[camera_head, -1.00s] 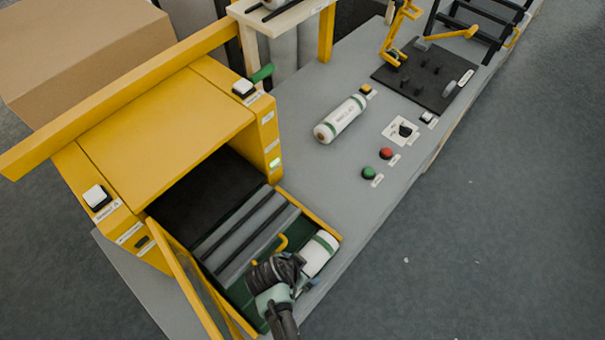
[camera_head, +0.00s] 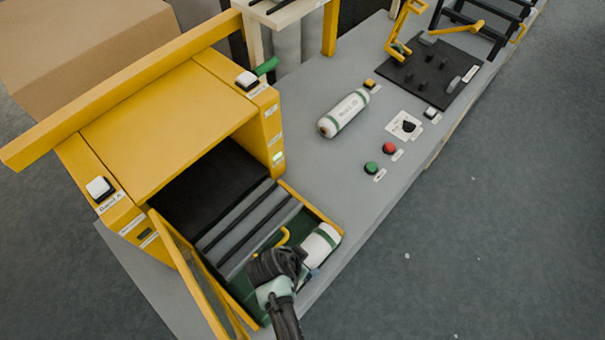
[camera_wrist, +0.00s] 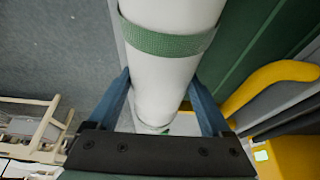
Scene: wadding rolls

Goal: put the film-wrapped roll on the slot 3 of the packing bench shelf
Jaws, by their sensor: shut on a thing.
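A white roll with green bands (camera_head: 321,244) lies in the green tray at the front of the yellow machine. My gripper (camera_head: 303,273) is over the tray's near right side, at this roll. In the wrist view the white roll (camera_wrist: 172,80) lies between the two blue fingers of my gripper (camera_wrist: 160,103), which are shut on it. A second white roll with green ends and printed text (camera_head: 344,113) lies on the grey bench. I cannot tell surely which roll is film-wrapped. No shelf slot marked 3 can be read.
The yellow machine (camera_head: 165,100) stands left, with a yellow-edged panel (camera_head: 188,280) beside the tray. Green (camera_head: 371,168) and red (camera_head: 389,148) buttons sit on the bench. A black pegged board (camera_head: 428,75) and wooden stand (camera_head: 290,15) are behind. Floor at right is clear.

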